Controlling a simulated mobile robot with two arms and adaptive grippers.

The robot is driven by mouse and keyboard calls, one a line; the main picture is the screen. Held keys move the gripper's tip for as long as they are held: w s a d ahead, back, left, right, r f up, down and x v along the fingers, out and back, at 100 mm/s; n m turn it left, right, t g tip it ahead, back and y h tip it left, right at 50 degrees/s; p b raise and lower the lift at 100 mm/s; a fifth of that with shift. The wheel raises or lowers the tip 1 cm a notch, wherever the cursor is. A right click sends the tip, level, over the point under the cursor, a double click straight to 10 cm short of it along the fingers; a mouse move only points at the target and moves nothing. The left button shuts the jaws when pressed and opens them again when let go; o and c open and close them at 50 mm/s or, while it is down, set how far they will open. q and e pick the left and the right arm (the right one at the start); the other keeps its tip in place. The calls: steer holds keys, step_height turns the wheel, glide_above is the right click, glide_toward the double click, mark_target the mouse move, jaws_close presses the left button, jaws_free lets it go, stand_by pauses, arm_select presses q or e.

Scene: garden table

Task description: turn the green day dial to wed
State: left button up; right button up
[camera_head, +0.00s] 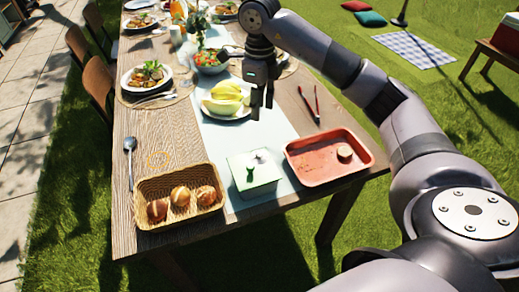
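A pale box (252,184) stands near the front edge of the table, on the runner. A small dark green dial (250,174) shows on it, with another small dark part behind it. The day marks are too small to read, so I cannot tell where the dial points. My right gripper (262,112) points down above the table, behind the box and beside the plate of bananas. It is apart from the box. Its two fingers show a gap between them, with nothing seen in it. My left gripper is not in view.
A wicker basket (146,216) with bread rolls stands left of the box. A red tray (313,177) with a small round item is right of it. Red tongs (311,106), a plate of bananas (226,98) and a salad bowl (211,62) lie farther back.

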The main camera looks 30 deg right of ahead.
mark_target(259, 154)
step_height(259, 154, down, 17)
steer(key=shift+a+r+p, duration=0.1)
steer(key=shift+p, duration=1)
steer(key=shift+c, duration=0.6)
jaws_close()
